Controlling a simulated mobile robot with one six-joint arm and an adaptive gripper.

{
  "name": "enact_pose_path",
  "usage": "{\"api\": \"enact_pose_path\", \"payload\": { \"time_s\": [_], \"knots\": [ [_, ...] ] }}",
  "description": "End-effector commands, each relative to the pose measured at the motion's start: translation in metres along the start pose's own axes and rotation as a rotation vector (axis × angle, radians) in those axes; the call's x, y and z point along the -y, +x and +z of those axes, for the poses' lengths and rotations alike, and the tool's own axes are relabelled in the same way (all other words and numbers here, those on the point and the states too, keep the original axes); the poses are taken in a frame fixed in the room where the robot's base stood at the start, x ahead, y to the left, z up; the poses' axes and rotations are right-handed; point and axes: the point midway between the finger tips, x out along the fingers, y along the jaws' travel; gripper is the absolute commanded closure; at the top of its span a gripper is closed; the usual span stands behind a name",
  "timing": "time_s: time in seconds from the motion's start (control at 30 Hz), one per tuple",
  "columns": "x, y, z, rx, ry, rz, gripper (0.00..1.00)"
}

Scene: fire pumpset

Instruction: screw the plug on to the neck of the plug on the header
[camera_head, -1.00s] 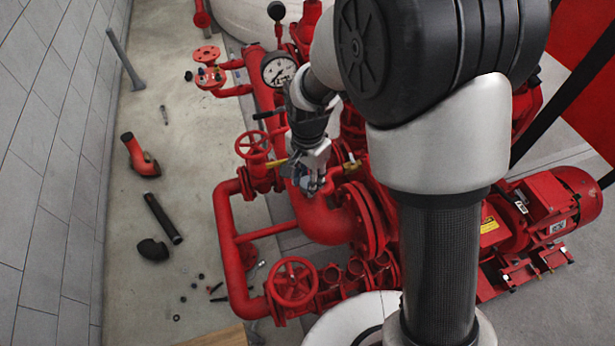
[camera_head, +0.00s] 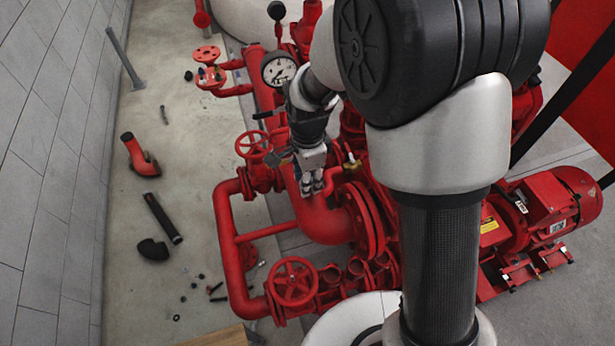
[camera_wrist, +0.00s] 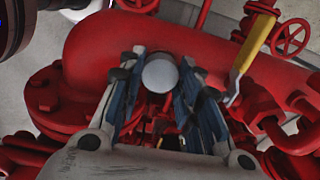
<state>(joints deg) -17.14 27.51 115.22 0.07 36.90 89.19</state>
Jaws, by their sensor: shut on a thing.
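My gripper (camera_head: 311,188) is over the large red header pipe (camera_head: 322,218) and its bend. In the wrist view my gripper (camera_wrist: 164,82) is shut on a round pale grey plug (camera_wrist: 160,73), with a blue-edged finger on each side. The plug's round face shows against the red header pipe (camera_wrist: 105,45). The neck is hidden, and I cannot tell whether the plug touches it. In the head view the plug is too small to tell apart from the fingers.
A yellow-handled valve (camera_wrist: 247,55) is close to the right finger. A pressure gauge (camera_head: 279,69) and red handwheels (camera_head: 293,281) stand around the header. Loose pipe fittings (camera_head: 140,158) lie on the floor at left. A red motor (camera_head: 545,205) is at right.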

Motion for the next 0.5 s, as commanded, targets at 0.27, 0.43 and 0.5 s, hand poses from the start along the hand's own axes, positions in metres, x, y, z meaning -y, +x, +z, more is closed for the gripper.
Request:
{"api": "enact_pose_path", "payload": {
  "time_s": [0.27,0.43,0.5],
  "knots": [
    [0.0002,-0.0001,0.0000,-0.001,0.146,-0.001,0.58],
    [0.0002,0.0000,0.0000,-0.001,0.144,-0.001,0.47],
    [0.0001,0.0000,0.0000,-0.001,0.144,-0.001,0.45]
  ]
}}
